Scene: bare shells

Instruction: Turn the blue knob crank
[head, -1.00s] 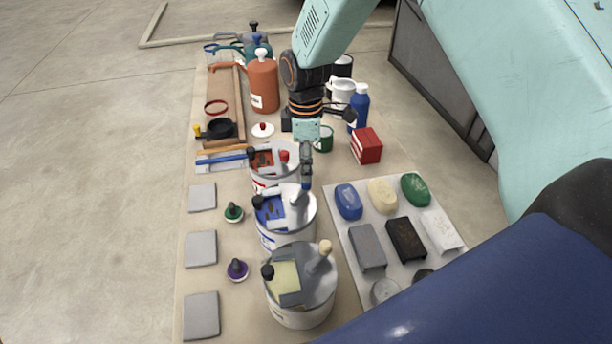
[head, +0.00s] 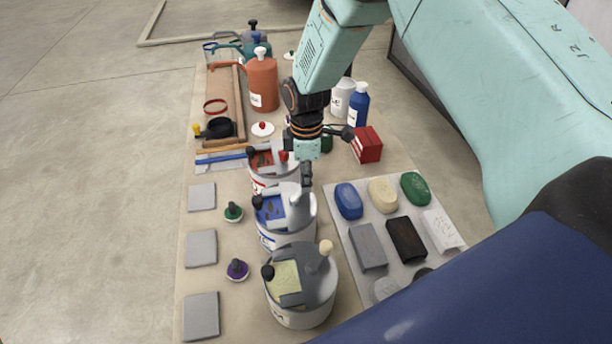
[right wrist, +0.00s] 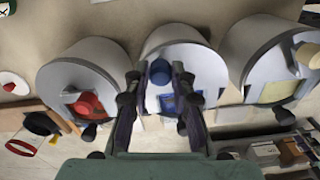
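The blue knob (right wrist: 160,72) shows in the right wrist view, on the grey lid of the middle white bucket (right wrist: 208,70). In the head view that bucket (head: 287,232) has a blue patch (head: 272,210) on top, and I cannot make out the knob there. My right gripper (head: 306,184) points down over the rear right of this lid. In the right wrist view its two dark fingers (right wrist: 158,88) are apart, one on each side of the knob, with visible gaps. I cannot tell whether the fingertips reach down to its height. My left gripper is not in view.
A bucket with a red knob (head: 284,156) stands close behind, and one with a cream knob (head: 326,247) close in front. A grey tray (head: 343,225) with soaps and blocks lies to the right. Green (head: 233,212) and purple (head: 237,269) knobs stand left. A red box (head: 367,145) stands behind the tray.

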